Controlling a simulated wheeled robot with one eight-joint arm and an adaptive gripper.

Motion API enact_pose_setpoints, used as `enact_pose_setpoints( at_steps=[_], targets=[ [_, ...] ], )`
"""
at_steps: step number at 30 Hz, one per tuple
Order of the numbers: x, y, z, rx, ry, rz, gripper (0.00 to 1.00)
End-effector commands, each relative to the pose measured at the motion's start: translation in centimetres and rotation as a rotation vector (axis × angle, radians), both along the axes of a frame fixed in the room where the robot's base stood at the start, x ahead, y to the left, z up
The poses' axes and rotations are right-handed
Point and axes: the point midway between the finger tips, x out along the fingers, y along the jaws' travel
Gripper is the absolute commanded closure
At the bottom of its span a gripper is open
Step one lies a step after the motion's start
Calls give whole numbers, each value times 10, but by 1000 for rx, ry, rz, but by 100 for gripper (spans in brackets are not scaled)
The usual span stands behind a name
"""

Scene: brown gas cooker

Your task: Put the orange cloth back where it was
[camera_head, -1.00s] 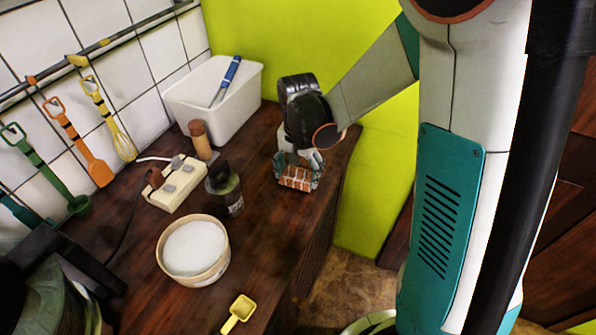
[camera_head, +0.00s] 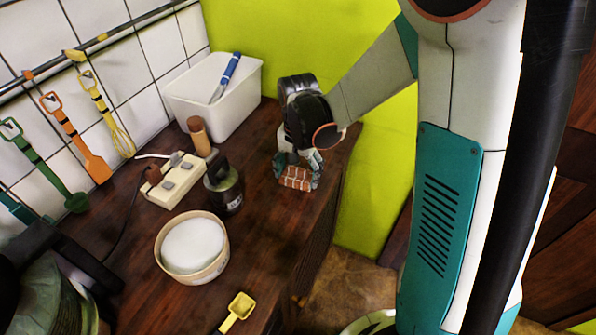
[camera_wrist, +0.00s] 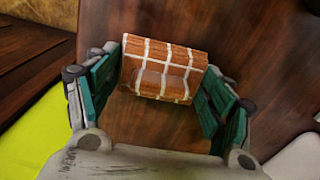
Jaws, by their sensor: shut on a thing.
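The orange cloth (camera_head: 296,179) has white checked lines and looks folded or rolled. It is at the right part of the dark wooden counter, below my gripper (camera_head: 297,178). In the wrist view the cloth (camera_wrist: 163,70) lies between the two teal fingers of my gripper (camera_wrist: 163,82), which are shut on it. The cloth is at or close to the counter surface; I cannot tell whether it touches it.
A white bin (camera_head: 240,98) with a blue-handled tool stands behind on the left. A power strip (camera_head: 176,181), a dark jar (camera_head: 224,190), a brown cylinder (camera_head: 199,137), a round tub (camera_head: 217,262) and a yellow scoop (camera_head: 237,312) stand on the counter (camera_head: 265,215). A green wall (camera_head: 375,165) lies behind.

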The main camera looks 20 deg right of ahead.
Motion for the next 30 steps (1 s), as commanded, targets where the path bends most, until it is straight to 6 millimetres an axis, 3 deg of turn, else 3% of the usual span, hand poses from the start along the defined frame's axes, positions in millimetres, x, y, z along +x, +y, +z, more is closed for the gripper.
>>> enact_pose_setpoints(
  at_steps=[1,3,19,23,30],
  targets=[
    [0,0,0,0,0,0,19],
    [0,0,0,0,0,0,3],
    [0,0,5,0,0,0,2],
    [0,0,21,0,0,0,2],
    [0,0,67,0,0,0,2]
  ],
)
